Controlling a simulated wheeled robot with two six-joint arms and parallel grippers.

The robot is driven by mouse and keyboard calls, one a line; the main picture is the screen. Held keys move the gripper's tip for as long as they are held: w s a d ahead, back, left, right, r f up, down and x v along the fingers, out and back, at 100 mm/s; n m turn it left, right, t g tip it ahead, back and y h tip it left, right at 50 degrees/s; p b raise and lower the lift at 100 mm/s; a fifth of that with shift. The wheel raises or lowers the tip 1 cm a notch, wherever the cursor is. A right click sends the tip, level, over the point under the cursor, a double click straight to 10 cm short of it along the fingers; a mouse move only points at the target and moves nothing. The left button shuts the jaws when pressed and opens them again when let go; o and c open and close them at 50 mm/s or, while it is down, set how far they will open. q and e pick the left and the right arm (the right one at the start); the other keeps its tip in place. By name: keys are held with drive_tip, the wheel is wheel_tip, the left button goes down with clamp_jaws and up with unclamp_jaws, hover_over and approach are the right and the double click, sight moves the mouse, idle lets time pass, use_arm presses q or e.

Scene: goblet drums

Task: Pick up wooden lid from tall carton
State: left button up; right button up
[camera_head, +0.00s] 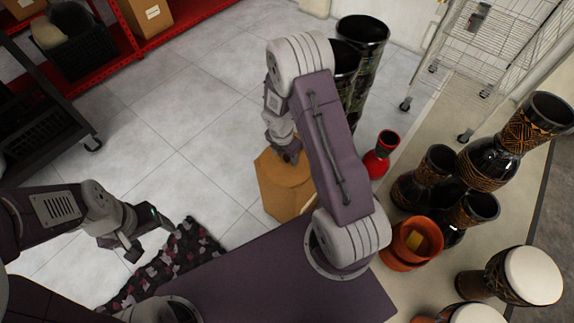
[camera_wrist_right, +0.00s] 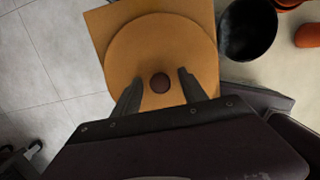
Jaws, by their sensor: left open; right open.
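The tall carton (camera_head: 285,190) is an orange-brown box standing on the floor in the head view, partly hidden behind my right arm. In the right wrist view, the round wooden lid (camera_wrist_right: 185,45) lies on the carton top (camera_wrist_right: 98,22), with a small dark knob (camera_wrist_right: 160,83) at its middle. My right gripper (camera_wrist_right: 156,88) is open above the lid, with a finger on either side of the knob and apart from it in the picture. I cannot tell the height of the fingertips over the lid. My left gripper (camera_head: 150,235) is open and empty at the left, away from the carton.
Several goblet drums (camera_head: 480,165) stand at the right, with a red vase (camera_head: 380,160) and orange pots (camera_head: 410,245) nearby. Tall dark drums (camera_head: 362,60) stand behind my right arm. A patterned rug (camera_head: 165,268) lies near my left gripper.

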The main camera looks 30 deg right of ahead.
drive_tip(key=shift+f, duration=0.5)
drive_tip(key=shift+r, duration=0.15)
clamp_jaws()
use_arm(q)
drive_tip(key=shift+f, duration=0.2)
drive_tip(key=shift+r, duration=0.1)
use_arm(e)
drive_tip(key=shift+r, duration=0.15)
drive_tip(key=shift+r+p, duration=0.35)
drive_tip(key=shift+p, duration=0.15)
drive_tip(key=r+p, duration=0.1)
drive_tip(key=r, duration=0.1)
drive_tip(key=r+p, duration=0.1)
drive_tip(key=r, duration=0.1)
drive_tip(key=shift+s+d+p, duration=0.2)
drive_tip(key=shift+d+p, duration=0.15)
use_arm(q)
wheel_tip(320, 180, up, 7)
drive_tip(key=p, duration=0.4)
use_arm(e)
drive_tip(key=s+d+r, duration=0.6)
drive_tip(key=s+d, duration=0.1)
drive_tip(key=d, duration=0.1)
drive_tip(key=shift+s, duration=0.15)
